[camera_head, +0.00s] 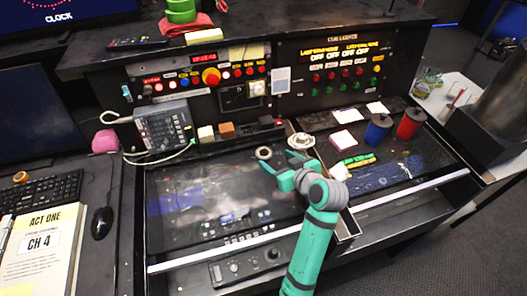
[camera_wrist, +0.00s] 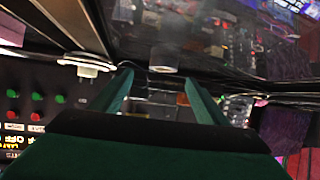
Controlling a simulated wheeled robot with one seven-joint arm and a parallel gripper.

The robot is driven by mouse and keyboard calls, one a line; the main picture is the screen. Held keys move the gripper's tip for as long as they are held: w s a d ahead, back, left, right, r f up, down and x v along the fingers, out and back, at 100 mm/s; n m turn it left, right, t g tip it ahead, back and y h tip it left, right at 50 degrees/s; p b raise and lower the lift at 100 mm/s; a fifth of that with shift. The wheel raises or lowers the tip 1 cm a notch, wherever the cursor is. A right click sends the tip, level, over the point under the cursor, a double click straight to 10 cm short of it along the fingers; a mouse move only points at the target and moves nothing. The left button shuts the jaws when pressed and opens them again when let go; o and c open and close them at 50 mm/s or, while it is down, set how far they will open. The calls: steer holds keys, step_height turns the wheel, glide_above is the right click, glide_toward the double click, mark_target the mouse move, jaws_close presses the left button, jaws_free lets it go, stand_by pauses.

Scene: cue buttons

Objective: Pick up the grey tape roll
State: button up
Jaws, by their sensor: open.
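The grey tape roll (camera_head: 263,153) is a small ring on the dark glossy panel of the desk, just beyond my gripper in the head view. In the wrist view the tape roll (camera_wrist: 163,58) is a short grey cylinder just past the gap between my fingertips. My gripper (camera_head: 277,160) is teal and reaches over the panel from the lower right. In the wrist view my gripper (camera_wrist: 158,80) has its fingers spread apart with nothing between them. I cannot tell its exact height above the panel.
A pale round object (camera_head: 300,141) stands close to the right of the roll. It also shows in the wrist view (camera_wrist: 87,65). A telephone-like keypad unit (camera_head: 164,128), a blue cylinder (camera_head: 378,129) and a red cylinder (camera_head: 411,123) stand farther off. The panel left of the roll is mostly clear.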

mark_target(262, 151)
steer(key=shift+a+x, duration=0.15)
steer(key=shift+x, duration=1.6)
steer(key=shift+a+x, duration=0.2)
steer(key=shift+x, duration=1.6)
steer(key=shift+s+r, duration=0.1)
steer(key=c, duration=1.1)
